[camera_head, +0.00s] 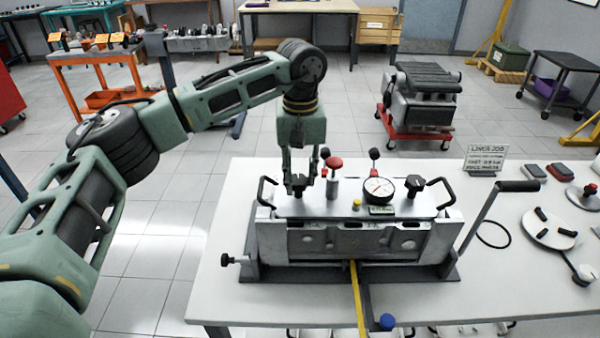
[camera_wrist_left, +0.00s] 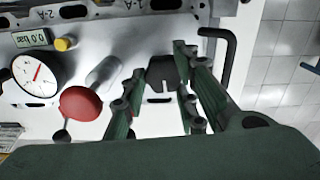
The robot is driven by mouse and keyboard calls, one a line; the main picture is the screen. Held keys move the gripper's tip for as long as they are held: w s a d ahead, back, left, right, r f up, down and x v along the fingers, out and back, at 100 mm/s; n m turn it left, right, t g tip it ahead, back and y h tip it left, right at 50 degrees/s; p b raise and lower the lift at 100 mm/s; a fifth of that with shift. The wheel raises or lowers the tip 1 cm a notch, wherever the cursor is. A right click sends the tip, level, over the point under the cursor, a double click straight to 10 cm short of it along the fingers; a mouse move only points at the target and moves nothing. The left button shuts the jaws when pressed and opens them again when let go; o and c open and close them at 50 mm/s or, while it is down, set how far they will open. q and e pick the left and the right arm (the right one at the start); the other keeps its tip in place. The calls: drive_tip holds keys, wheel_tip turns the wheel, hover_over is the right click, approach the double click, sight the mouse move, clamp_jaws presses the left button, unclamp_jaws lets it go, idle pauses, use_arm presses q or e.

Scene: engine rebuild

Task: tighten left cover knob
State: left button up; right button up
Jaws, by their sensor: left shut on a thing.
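The left cover knob (camera_head: 299,183) is a black knob on the left part of the flat metal cover (camera_head: 338,206) over the engine block (camera_head: 340,240). In the left wrist view the knob (camera_wrist_left: 163,72) sits between the green finger tips. My left gripper (camera_head: 304,184) comes down from above and is shut on this knob; the fingers partly hide it in the head view. A matching black right knob (camera_head: 413,186) stands free on the other side of the cover. My right gripper is not in view.
A red-capped post (camera_head: 334,165) stands close beside the left gripper, and the gauge (camera_head: 378,188) is further right. A black cover handle (camera_head: 266,190) is just left. A crank (camera_head: 500,190) rises at the right. The table's left front (camera_head: 225,290) is clear.

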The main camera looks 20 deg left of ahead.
sight(301, 179)
use_arm(q)
drive_tip(key=shift+s+d+f+m, duration=0.1)
drive_tip(key=shift+m, duration=0.4)
drive_tip(key=o, duration=1)
wheel_tip(301, 179, up, 12)
idle(0.4)
